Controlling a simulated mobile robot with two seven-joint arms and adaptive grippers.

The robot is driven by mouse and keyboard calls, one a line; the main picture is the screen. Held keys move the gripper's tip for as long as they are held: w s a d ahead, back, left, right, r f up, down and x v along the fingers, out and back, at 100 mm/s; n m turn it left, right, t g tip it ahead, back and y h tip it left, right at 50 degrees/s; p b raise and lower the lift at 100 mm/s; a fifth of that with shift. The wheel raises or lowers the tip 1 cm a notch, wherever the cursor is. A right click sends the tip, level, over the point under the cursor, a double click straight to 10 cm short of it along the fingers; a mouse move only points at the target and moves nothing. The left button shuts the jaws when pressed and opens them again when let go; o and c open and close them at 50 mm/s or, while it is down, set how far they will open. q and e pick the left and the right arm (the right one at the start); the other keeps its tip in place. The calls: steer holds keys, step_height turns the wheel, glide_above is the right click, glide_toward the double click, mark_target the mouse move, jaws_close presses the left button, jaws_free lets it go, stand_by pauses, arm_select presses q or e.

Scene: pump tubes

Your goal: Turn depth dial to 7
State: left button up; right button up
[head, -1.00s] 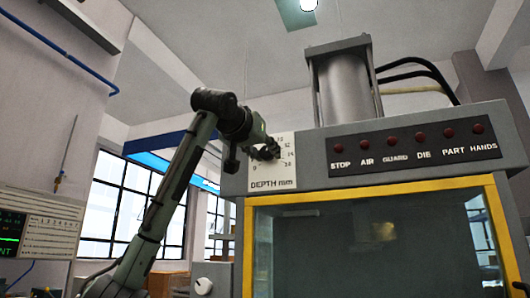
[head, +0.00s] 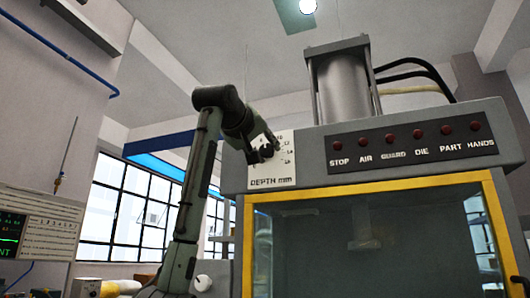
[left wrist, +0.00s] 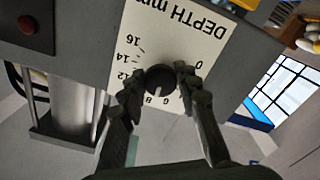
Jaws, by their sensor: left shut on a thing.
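The depth dial is a round black knob (left wrist: 160,80) on a white scale plate (left wrist: 178,38) marked DEPTH mm, seen upside down in the left wrist view. A pale pointer line on the knob points down in that view, towards the small figures around 6 and 8; the exact reading is not clear. My left gripper (left wrist: 160,86) is shut on the knob, one finger on each side. In the head view my left gripper (head: 262,148) covers much of the dial on the plate (head: 285,175). My right gripper is not in view.
The dial plate sits at the left end of the grey machine front. A row of red lamps (head: 391,135) runs to its right. A yellow-framed window (head: 365,188) lies below. A metal cylinder (head: 342,85) stands on top.

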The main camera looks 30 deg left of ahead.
arm_select(q)
steer(key=shift+n, duration=1)
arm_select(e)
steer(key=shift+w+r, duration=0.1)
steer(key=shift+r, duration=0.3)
arm_select(q)
steer(key=o, duration=1.2)
steer(key=shift+c, duration=0.2)
steer(key=shift+s, duration=0.1)
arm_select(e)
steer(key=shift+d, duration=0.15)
arm_select(q)
steer(key=v, duration=1.2)
steer(key=shift+f, duration=0.1)
